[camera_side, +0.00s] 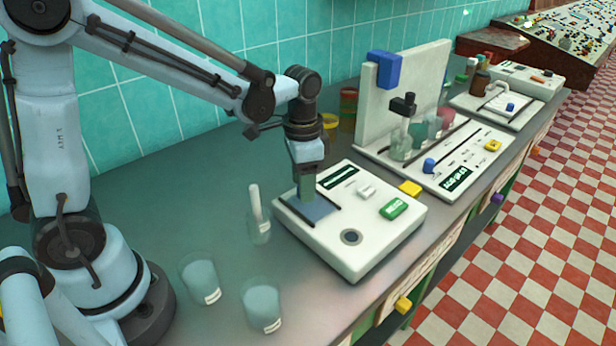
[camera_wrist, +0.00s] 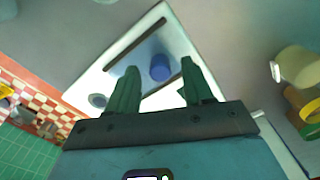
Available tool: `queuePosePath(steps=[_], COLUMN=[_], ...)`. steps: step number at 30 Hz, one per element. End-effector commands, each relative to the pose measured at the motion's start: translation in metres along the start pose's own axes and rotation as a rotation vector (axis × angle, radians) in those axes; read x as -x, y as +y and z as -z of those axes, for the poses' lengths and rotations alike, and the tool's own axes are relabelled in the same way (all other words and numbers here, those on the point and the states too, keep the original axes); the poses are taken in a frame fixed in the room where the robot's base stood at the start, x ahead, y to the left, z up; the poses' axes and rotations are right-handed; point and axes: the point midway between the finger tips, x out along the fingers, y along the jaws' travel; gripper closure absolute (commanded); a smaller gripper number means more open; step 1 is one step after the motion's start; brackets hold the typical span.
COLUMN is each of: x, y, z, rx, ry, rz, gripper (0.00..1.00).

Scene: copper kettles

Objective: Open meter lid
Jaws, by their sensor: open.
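The meter (camera_side: 375,243) is a white box on the bench with a dark display, a green label and a round dark socket. Its lid (camera_side: 322,207) is a bluish, see-through panel at the left end, between two dark strips, and looks shut. In the wrist view, the lid (camera_wrist: 141,60) carries a round blue knob (camera_wrist: 160,68). My gripper (camera_side: 306,192) points down over the lid. In the wrist view, its two green fingers (camera_wrist: 160,72) are apart, one on each side of the knob. I cannot tell whether they touch it. The side view hides the knob behind my gripper.
Two glass beakers (camera_side: 200,280) (camera_side: 262,304) and a small vessel with a white rod (camera_side: 257,218) stand left of the meter. A white instrument with an upright panel (camera_side: 405,95) stands behind it. The bench's front edge is close to the meter's right side.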

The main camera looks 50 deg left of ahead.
Motion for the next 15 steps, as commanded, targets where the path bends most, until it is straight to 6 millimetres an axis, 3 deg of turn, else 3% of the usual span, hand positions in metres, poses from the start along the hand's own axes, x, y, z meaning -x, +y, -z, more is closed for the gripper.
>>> queuePosePath(steps=[5,15], x=[0.018,0.075], y=[0.000,0.000], z=[0.000,-0.001], rx=[0.000,0.000], ry=[0.000,0.000], rz=[0.000,0.000], gripper=[0.49,0.49])
